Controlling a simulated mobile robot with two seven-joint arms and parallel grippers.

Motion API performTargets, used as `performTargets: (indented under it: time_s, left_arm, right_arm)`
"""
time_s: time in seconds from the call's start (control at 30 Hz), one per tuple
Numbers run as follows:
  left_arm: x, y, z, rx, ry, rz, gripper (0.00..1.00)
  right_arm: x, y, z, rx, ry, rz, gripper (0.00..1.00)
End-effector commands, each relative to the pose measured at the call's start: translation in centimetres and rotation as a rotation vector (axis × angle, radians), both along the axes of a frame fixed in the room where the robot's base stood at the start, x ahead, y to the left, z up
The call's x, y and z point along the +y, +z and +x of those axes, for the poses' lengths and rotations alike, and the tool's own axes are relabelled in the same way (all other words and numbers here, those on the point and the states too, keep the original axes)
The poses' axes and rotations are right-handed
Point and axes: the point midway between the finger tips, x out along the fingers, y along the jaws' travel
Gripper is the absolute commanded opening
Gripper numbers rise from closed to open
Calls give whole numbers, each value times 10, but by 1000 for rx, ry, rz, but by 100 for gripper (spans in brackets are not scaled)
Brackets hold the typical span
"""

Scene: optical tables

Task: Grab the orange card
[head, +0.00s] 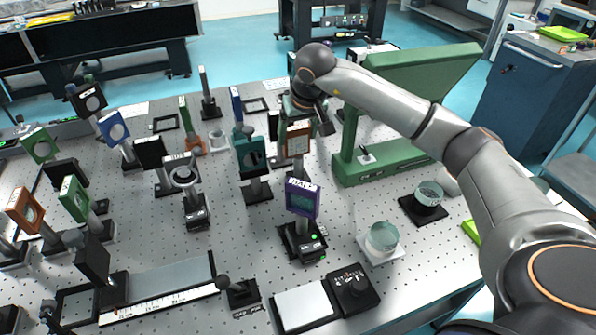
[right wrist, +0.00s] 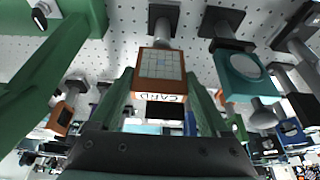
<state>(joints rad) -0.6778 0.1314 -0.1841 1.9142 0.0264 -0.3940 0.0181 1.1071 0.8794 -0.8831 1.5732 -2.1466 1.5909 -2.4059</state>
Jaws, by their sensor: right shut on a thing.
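The orange card (head: 298,143) is a square orange frame with a pale gridded face, upright on a post among the optics in the head view. In the right wrist view the orange card (right wrist: 161,66) shows upside down with a "CARD" label, its post running to a dark base. My right gripper (head: 308,118) comes down on it from above. Its two green fingers (right wrist: 160,97) lie on either side of the card's label edge, shut on it. The exact contact is partly hidden. My left gripper is not in view.
A teal mount (head: 249,152) stands close left of the card, and a purple mount (head: 302,198) stands in front. A large green stand (head: 400,160) is on the right. Glass discs (head: 383,237) sit at the right front. Several other mounts crowd the left of the perforated table.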

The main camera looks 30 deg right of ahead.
Motion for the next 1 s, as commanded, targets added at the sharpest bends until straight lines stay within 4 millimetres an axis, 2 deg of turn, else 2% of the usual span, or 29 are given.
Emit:
performTargets:
  time_s: [0.03,0.17,0.63,0.77,1.0]
  left_arm:
    - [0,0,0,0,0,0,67]
    - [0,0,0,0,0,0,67]
    - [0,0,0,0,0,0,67]
    - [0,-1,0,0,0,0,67]
    - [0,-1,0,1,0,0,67]
  right_arm:
    - [0,0,0,0,0,0,14]
    - [0,0,0,0,0,0,0]
    - [0,7,1,-7,0,1,0]
    - [0,26,2,-10,-1,1,0]
    - [0,73,2,-9,0,1,0]
